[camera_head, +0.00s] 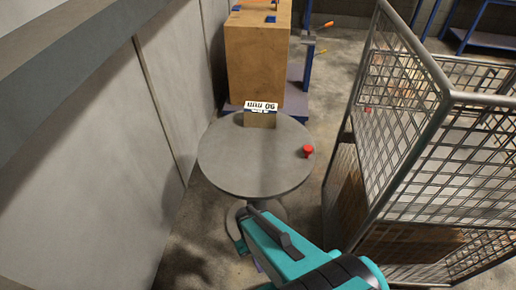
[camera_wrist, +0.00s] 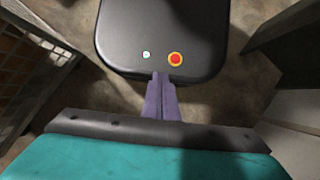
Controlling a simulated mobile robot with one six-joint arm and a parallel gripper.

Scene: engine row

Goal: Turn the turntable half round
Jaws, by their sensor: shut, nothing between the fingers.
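The turntable (camera_head: 235,170) is a round grey disc on a pedestal, in the middle of the head view. A red knob (camera_head: 308,151) stands up near its right rim. A small brown block with a white label (camera_head: 260,107) stands at its far edge; the label's print appears upside down. My gripper shows in the wrist view, its two purple fingers (camera_wrist: 161,78) together with nothing between them. In the head view, my teal wrist is in front of the turntable's near edge, apart from the knob; the fingers are mostly hidden there.
A wire-mesh cage (camera_head: 420,130) stands close on the right of the turntable. A grey wall (camera_head: 85,150) runs along the left. Behind the turntable is a large wooden box (camera_head: 257,60) on a blue-framed stand. Bare floor shows between the turntable and the cage.

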